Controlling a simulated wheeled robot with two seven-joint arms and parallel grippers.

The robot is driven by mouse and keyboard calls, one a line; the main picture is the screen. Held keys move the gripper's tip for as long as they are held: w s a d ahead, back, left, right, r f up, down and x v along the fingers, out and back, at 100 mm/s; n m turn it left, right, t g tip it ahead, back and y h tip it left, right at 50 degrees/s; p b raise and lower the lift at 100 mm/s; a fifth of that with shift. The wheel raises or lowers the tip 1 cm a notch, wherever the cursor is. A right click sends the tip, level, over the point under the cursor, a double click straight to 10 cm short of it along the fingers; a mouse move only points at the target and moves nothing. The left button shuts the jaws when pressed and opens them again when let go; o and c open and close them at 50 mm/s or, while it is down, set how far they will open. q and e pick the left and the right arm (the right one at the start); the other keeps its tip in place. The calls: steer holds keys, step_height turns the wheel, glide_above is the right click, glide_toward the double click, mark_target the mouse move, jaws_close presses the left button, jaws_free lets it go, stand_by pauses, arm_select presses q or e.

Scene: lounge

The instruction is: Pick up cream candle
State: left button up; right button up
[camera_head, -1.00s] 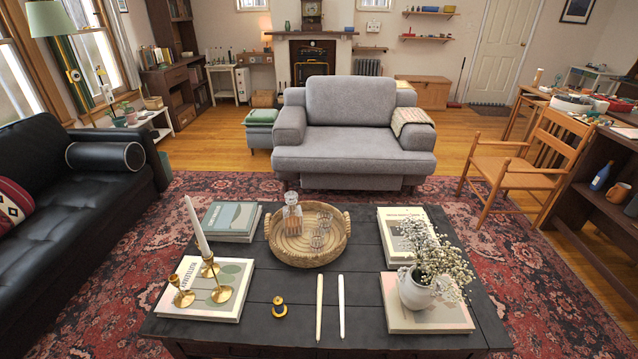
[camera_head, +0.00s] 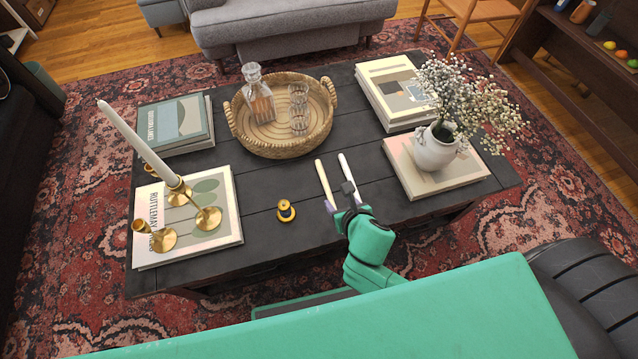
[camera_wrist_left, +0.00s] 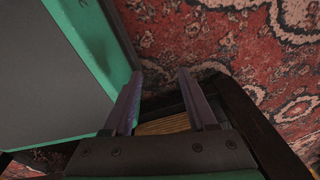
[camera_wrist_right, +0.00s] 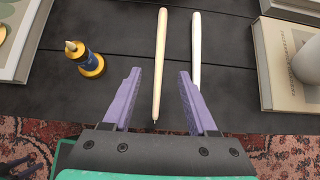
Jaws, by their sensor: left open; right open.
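The cream candle (camera_head: 323,178) lies on the dark coffee table (camera_head: 268,200), left of a whiter candle (camera_head: 346,168). My right gripper (camera_head: 340,197) is open at the near ends of both candles. In the right wrist view the cream candle (camera_wrist_right: 160,55) runs lengthwise between the open fingers (camera_wrist_right: 160,73), its near end between them; I cannot tell the height gap. The white candle (camera_wrist_right: 196,45) passes behind the right finger. My left gripper (camera_wrist_left: 160,72) is open and empty in the left wrist view, over the rug, and does not show in the head view.
Brass candlesticks (camera_head: 207,217) stand on a book at left, one with a tall candle. A woven tray (camera_head: 275,150) with decanter and glasses is behind. A flower vase (camera_head: 436,150) stands on books at right.

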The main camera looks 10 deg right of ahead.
mark_target(328, 189)
steer(key=b+x, duration=0.1)
steer(key=x, duration=0.4)
steer(key=shift+s+d+f, duration=0.1)
steer(key=shift+s+d, duration=0.05)
steer(key=b+x, duration=0.3)
steer(key=x, duration=0.4)
steer(key=shift+a+f, duration=0.15)
steer(key=shift+a, duration=0.05)
steer(key=shift+w, duration=0.2)
steer(key=shift+c, duration=0.8)
arm_select(q)
steer(key=w, duration=0.1)
steer(key=w+d+f, duration=0.1)
steer(key=w, duration=0.1)
steer(key=w+d, duration=0.1)
steer(key=w, duration=0.1)
steer(key=shift+w+f, duration=0.15)
steer(key=shift+f, duration=0.2)
arm_select(e)
jaws_close()
